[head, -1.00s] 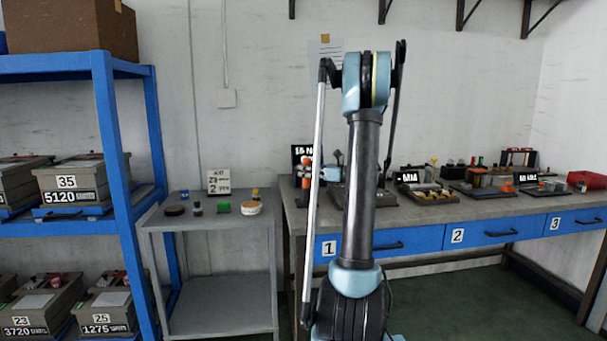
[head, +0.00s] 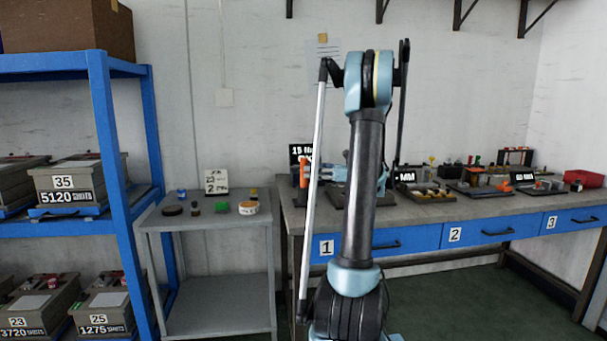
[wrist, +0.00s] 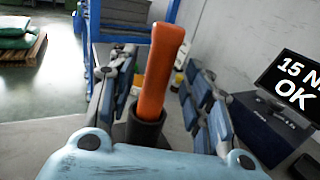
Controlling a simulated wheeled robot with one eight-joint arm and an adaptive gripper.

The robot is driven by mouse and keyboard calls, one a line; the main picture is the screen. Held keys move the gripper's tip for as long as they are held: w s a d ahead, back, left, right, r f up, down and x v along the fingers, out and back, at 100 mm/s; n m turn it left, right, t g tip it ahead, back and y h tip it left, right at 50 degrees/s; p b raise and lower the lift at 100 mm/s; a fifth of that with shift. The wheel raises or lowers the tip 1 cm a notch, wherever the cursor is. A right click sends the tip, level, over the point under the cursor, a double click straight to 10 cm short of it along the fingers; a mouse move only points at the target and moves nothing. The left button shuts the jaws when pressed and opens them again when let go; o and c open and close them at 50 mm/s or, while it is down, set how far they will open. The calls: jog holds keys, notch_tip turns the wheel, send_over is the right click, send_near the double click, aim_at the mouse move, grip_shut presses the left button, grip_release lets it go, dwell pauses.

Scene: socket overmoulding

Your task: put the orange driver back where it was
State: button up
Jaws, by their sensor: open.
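The orange driver (wrist: 158,70) stands nearly upright with its lower end in a dark round holder (wrist: 143,132). In the head view the orange driver (head: 304,172) is at the left end of the workbench, beside the display. My gripper (wrist: 155,95) is open, with one finger on each side of the driver and visible gaps between. In the head view my gripper (head: 338,173) is just right of the driver, partly hidden behind my arm. The driver's lower end is hidden inside the holder.
A display reading "15 N… OK" (wrist: 290,85) stands close on the right in the wrist view. Trays of parts (head: 430,194) fill the workbench (head: 440,211) to the right. A grey cart (head: 205,228) with small items stands left, by blue shelving (head: 112,130).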

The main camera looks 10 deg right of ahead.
jog(key=v, duration=0.8)
jog(key=s+a+f+n+g+h, duration=0.25)
jog(key=s+a+n+h, duration=0.2)
jog(key=s+a, duration=0.4)
jog(key=s+a+f+n+g+h, duration=0.2)
jog(key=s+a+f+n+h, duration=0.15)
jog(key=s+a+n, duration=0.4)
jog(key=s+d+f+n+h, duration=0.1)
jog(key=s+f+n+h, duration=0.1)
jog(key=s, duration=0.5)
jog(key=s+d+f+n+h, duration=0.2)
jog(key=s+f+n+h, duration=0.1)
jog(key=s+f+n, duration=0.2)
jog(key=s+d+f+n+g+h, duration=0.1)
jog(key=s+d+f+n+h, duration=0.1)
jog(key=s+f, duration=0.5)
jog(key=shift+s+n+h, duration=0.6)
jog(key=shift+s+n, duration=0.6)
jog(key=shift+s, duration=0.7)
